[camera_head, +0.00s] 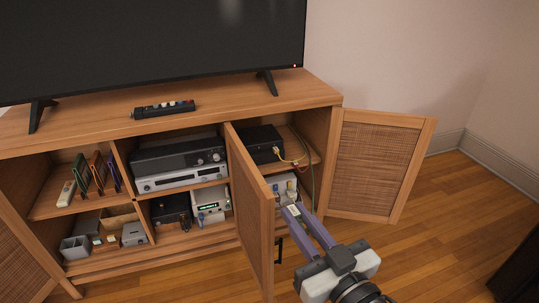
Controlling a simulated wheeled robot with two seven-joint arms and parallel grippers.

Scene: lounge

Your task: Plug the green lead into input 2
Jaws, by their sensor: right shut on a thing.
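The green lead (311,172) hangs as a thin cable at the right side of the cabinet's right bay and runs down towards my right gripper. My right gripper (292,211) reaches in from the lower right, in front of the low grey-white box (284,183) on the bottom shelf. Its fingers are shut on a small end of the green lead, which they mostly hide. The input sockets and their numbers are too small to read, so I cannot tell which one is input 2. My left gripper is out of view.
An open cabinet door (249,208) stands close left of my right gripper; another (379,166) is swung out to the right. A black box (262,144) with a yellow lead (290,160) sits on the upper shelf.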

